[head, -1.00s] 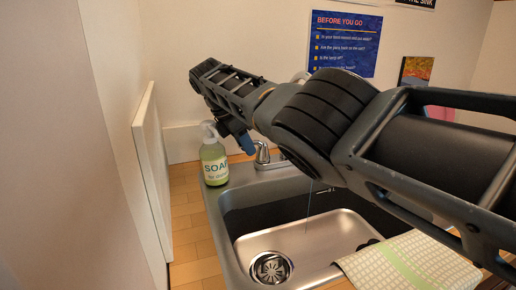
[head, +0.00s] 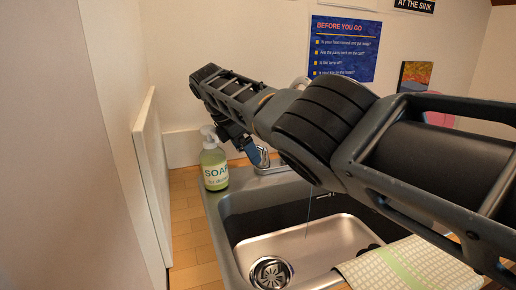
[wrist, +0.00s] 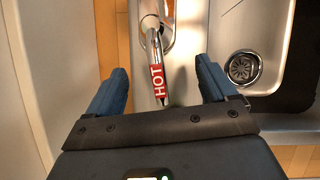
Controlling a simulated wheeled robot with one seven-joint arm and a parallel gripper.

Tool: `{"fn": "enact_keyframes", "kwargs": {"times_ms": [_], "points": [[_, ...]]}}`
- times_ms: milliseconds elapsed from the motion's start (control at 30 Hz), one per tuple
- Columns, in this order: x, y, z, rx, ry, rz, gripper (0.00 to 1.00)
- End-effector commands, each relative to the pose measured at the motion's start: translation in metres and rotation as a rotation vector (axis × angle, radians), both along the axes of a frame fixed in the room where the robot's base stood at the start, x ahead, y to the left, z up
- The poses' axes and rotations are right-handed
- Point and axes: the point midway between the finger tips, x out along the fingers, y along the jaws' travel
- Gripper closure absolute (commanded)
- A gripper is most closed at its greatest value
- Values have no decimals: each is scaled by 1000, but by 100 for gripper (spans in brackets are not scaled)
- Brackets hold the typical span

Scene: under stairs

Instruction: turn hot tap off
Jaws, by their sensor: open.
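The hot tap lever (wrist: 157,75) shows in the wrist view as a metal handle with a red HOT label. It points down the picture, into the space between my two blue fingers. My gripper (wrist: 160,82) is open, with one finger on each side of the lever and a gap on both sides. In the head view, my gripper (head: 256,156) is beside the metal tap base (head: 270,165) at the back of the sink. My arm hides much of the tap there. A thin stream of water (head: 308,212) falls into the basin.
The grey sink (head: 235,235) has a round drain (head: 270,272). A green soap bottle (head: 213,165) stands at its left back corner, close to my gripper. A white panel (head: 150,180) stands at left. A checked cloth (head: 400,268) hangs over the front right edge.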

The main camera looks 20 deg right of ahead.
Motion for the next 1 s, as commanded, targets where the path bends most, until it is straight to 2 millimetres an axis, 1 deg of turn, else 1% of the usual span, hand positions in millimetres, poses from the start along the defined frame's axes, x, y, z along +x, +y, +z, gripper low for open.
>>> {"fn": "enact_keyframes", "kwargs": {"times_ms": [167,300,700,1000], "points": [[0,0,13,1,-1,0,15],[0,0,29,1,-1,0,15],[0,0,70,1,0,0,15],[0,0,70,0,0,0,15]]}}
